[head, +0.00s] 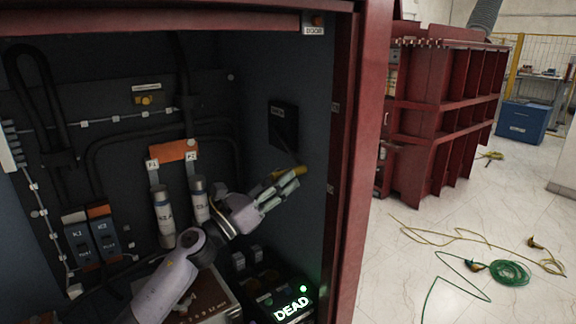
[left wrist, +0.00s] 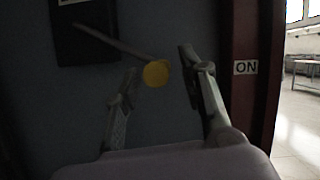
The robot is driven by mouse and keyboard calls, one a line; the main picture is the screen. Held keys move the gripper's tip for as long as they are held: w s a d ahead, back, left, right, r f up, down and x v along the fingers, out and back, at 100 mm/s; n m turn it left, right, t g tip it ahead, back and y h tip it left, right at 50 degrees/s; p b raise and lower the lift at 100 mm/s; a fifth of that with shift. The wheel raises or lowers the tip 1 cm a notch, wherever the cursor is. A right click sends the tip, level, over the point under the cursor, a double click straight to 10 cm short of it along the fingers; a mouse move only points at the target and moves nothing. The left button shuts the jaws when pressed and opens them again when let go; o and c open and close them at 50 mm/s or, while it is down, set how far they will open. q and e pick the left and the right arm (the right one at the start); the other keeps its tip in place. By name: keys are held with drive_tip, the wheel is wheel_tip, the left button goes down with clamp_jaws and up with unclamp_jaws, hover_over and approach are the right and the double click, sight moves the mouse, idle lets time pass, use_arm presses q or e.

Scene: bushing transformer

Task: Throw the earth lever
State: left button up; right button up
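The earth lever is on the cabinet's right inner wall. Its black box (head: 284,123) carries a thin rod that slants down to a yellow handle (head: 303,171). In the left wrist view the yellow handle (left wrist: 156,73) shows as a round end between my fingertips, with the grey rod (left wrist: 108,40) rising left to the black box (left wrist: 85,32). My left gripper (head: 285,184) is open, just below and beside the handle in the head view. Its fingers (left wrist: 158,65) stand apart on either side of the handle; contact cannot be told. My right gripper is not in view.
An ON label (left wrist: 245,67) is on the red door frame to the right. Fuse-like cylinders (head: 164,215) and switches (head: 104,238) fill the cabinet's left. A red transformer tank (head: 440,120) and cables (head: 510,273) are outside.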

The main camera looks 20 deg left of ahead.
use_arm(q)
drive_tip(key=shift+x, duration=1.4)
drive_tip(key=shift+c, duration=0.2)
clamp_jaws()
